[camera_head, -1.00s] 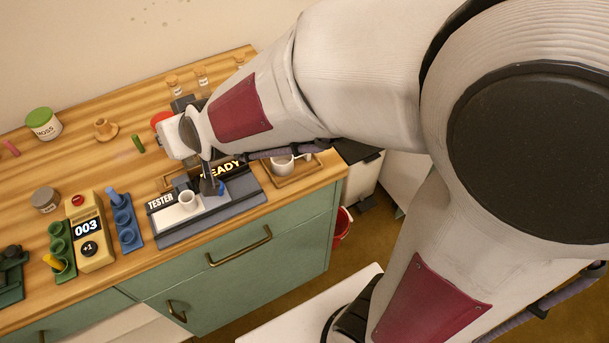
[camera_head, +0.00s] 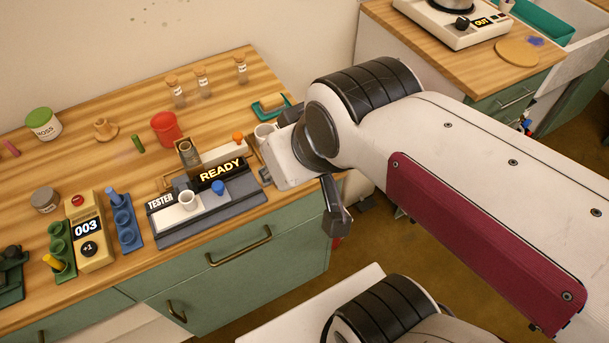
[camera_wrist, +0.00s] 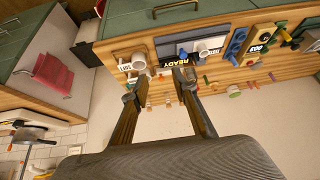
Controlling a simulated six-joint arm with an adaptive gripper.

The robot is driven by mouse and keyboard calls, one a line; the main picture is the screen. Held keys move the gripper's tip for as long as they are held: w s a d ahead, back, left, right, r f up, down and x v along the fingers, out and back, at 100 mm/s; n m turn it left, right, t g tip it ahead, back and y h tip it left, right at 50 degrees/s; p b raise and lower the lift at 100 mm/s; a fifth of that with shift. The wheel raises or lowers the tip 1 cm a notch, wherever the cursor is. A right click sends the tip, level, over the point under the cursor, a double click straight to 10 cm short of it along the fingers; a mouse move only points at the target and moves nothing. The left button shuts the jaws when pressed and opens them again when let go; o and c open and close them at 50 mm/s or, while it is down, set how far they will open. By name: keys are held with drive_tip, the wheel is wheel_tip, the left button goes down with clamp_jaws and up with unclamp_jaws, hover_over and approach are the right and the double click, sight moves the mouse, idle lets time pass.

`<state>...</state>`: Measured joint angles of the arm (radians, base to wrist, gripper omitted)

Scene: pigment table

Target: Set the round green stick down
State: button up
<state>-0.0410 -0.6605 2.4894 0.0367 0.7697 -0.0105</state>
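A short round green stick (camera_head: 138,144) rests on the wooden table near the back, left of the red cup, in the head view. It is apart from my gripper and nothing holds it. My gripper (camera_wrist: 157,88) is open in the wrist view, with its two fingers wide apart and nothing between them. In the head view its body is above the table's right end, to the right of the tester (camera_head: 190,217), and one dark finger hangs past the front edge. The other finger is mostly hidden there.
The tester reads READY and carries a white cup (camera_head: 188,201) and a blue round piece (camera_head: 218,187). A red cup (camera_head: 165,128), corked bottles (camera_head: 202,82) and a moss jar (camera_head: 43,124) stand behind. Bare table surrounds the green stick.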

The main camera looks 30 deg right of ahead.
drive_tip(key=shift+g+h, duration=0.3)
drive_tip(key=s, duration=0.1)
drive_tip(key=s+d, duration=0.1)
drive_tip(key=s, duration=0.1)
drive_tip(key=shift+s+d, duration=0.35)
drive_tip(key=shift+s, duration=0.05)
